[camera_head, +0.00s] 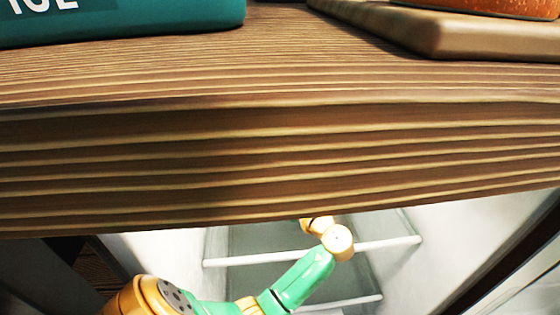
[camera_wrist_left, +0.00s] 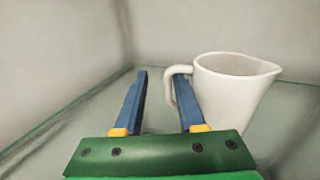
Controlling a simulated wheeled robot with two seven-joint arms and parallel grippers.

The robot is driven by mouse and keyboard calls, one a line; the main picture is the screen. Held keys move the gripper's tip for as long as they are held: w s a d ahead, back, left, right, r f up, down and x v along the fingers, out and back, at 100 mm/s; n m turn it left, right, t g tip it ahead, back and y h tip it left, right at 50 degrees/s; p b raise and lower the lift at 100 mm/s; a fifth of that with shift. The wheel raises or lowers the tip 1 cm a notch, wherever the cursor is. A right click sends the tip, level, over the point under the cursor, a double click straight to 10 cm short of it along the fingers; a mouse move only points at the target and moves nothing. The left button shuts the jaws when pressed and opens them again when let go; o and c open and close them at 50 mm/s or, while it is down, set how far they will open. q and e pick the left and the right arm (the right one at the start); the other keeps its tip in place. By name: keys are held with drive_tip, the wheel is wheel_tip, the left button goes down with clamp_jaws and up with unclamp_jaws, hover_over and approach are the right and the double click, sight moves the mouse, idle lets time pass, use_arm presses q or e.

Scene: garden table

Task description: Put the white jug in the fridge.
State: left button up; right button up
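The white jug (camera_wrist_left: 232,95) stands upright on a glass shelf (camera_wrist_left: 290,125), at the right in the left wrist view. Its handle points left and its spout points right. My left gripper (camera_wrist_left: 161,74) is open, with its two blue fingers apart and nothing between them. The right finger overlaps the jug's handle in the picture; I cannot tell whether they touch. In the head view, my left arm reaches into the pale fridge (camera_head: 455,235) below the tabletop; the gripper and jug are hidden there. My right gripper is not in view.
A thick wooden tabletop (camera_head: 280,150) hangs over the fridge opening and blocks much of the head view. Fridge shelf edges (camera_head: 385,244) show below it. A teal box (camera_head: 130,22) and a wooden board (camera_head: 480,35) with an orange thing (camera_head: 520,8) lie on top.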

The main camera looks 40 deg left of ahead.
use_arm(q)
drive_tip(key=shift+r, duration=0.1)
drive_tip(key=p+v, duration=0.2)
drive_tip(key=v, duration=0.4)
drive_tip(key=shift+d+r, duration=0.15)
drive_tip(key=shift+d, duration=0.15)
drive_tip(key=shift+s+d, duration=0.15)
drive_tip(key=shift+d, duration=0.25)
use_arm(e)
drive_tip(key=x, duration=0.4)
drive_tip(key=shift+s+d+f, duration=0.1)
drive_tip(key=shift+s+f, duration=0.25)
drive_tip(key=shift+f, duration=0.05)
